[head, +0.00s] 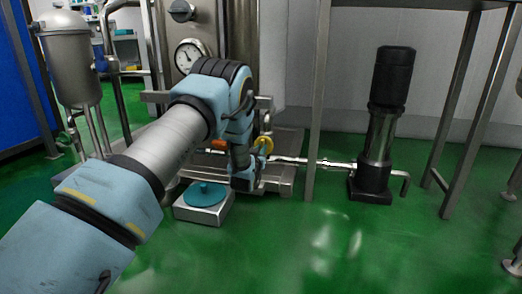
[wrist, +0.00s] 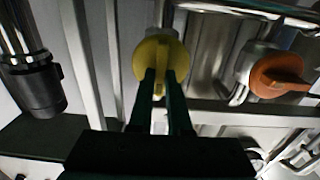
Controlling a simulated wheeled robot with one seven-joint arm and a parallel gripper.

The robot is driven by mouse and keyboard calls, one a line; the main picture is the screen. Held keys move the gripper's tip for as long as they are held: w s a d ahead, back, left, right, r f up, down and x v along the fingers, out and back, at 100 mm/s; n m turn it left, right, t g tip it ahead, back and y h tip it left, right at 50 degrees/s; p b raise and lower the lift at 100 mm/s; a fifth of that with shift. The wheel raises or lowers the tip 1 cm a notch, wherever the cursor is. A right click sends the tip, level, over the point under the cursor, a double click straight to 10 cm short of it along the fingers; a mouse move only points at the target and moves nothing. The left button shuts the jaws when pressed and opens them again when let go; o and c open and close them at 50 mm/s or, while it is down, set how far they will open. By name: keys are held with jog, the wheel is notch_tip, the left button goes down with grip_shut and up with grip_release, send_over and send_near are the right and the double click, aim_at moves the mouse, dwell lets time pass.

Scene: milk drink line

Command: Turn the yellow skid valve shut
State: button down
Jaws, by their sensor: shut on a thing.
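The yellow skid valve (wrist: 160,58) is in the upper middle of the wrist view, a round yellow knob with a raised grip on a metal pipe. My gripper (wrist: 160,85) is shut on this grip, one dark finger on each side.
An orange valve (wrist: 278,76) sits right of the yellow one. A black-topped pump (head: 380,130) stands to the right, joined by a pipe (head: 310,163). A steel box with a teal disc (head: 205,194) is below my arm. Table legs (head: 318,100) rise near the pipe. Green floor is clear in front.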

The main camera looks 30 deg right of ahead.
dwell(0.4)
jog(key=shift+s+d+f+m+p, duration=0.15)
jog(key=shift+m+p, duration=0.55)
jog(key=shift+m, duration=2.3)
jog(key=shift+f+m+p, duration=0.1)
jog(key=shift+m+p, duration=0.65)
jog(key=shift+m, duration=2.25)
jog(key=shift+s+d+f+m+p, duration=0.15)
jog(key=shift+m+p, duration=0.55)
jog(key=shift+m, duration=2.3)
jog(key=c, duration=0.9)
grip_release()
jog(key=shift+o, duration=0.2)
jog(key=shift+a, duration=0.1)
